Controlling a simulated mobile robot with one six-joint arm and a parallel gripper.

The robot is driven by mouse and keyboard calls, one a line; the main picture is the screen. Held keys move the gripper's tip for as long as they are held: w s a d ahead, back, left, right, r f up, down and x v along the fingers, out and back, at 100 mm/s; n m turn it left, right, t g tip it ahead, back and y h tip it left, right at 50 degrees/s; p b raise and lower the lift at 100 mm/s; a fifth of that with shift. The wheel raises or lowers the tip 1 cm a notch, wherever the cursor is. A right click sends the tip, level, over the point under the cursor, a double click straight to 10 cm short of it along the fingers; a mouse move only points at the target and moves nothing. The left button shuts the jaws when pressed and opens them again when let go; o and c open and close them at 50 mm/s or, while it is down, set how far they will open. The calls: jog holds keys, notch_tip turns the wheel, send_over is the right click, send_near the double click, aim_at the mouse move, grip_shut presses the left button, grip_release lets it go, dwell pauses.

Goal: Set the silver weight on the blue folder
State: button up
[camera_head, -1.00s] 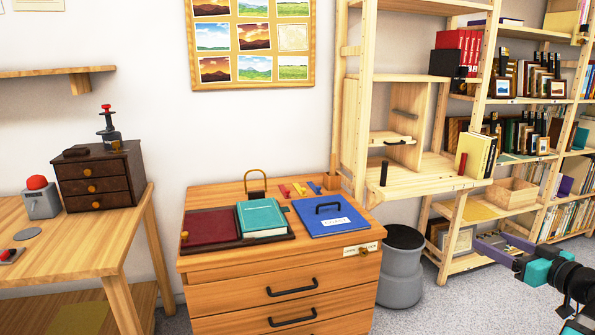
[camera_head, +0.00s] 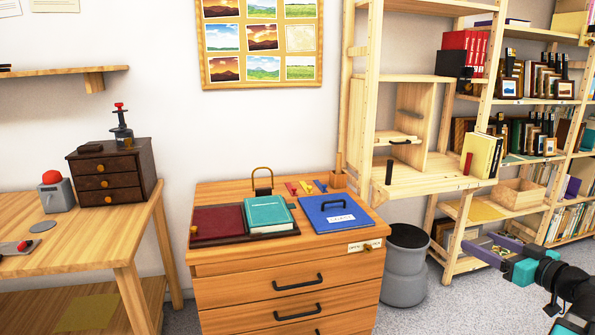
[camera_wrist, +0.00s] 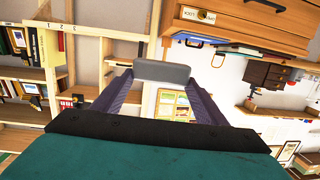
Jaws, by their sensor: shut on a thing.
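The blue folder (camera_head: 318,222) lies flat on top of the wooden drawer cabinet, at its right side. It has a black handle and a white label. My gripper (camera_head: 488,247) is at the right of the head view, in front of the shelves, well to the right of the folder and apart from it. In the wrist view, its two purple fingers (camera_wrist: 161,84) are shut on a grey block, the silver weight (camera_wrist: 162,72), held at the fingertips. The weight is hard to make out in the head view.
On the cabinet (camera_head: 235,262), a dark red folder (camera_head: 216,220) and a teal book (camera_head: 267,212) lie left of the blue folder. A grey bin (camera_head: 404,270) stands between cabinet and shelves. An upright holder (camera_head: 338,175) stands behind the folder.

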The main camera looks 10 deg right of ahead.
jog(key=w+a+f+n+g+y, duration=0.2)
jog(key=w+a+f+n+y, duration=0.15)
jog(key=a, duration=1.05)
jog(key=w+a+f+n+g+y, duration=0.25)
jog(key=w+a+f+y, duration=0.2)
jog(key=a, duration=0.85)
jog(key=w+a+f+n+g+y, duration=0.25)
jog(key=w+a+f, duration=0.2)
jog(key=a, duration=0.95)
notch_tip(320, 180, up, 12)
jog(key=p, duration=2)
jog(key=shift+w+d+r+t, duration=0.15)
jog(key=shift+w+t, duration=0.15)
jog(key=shift+w, duration=0.15)
jog(key=shift+n, duration=0.25)
jog(key=shift+w, duration=0.15)
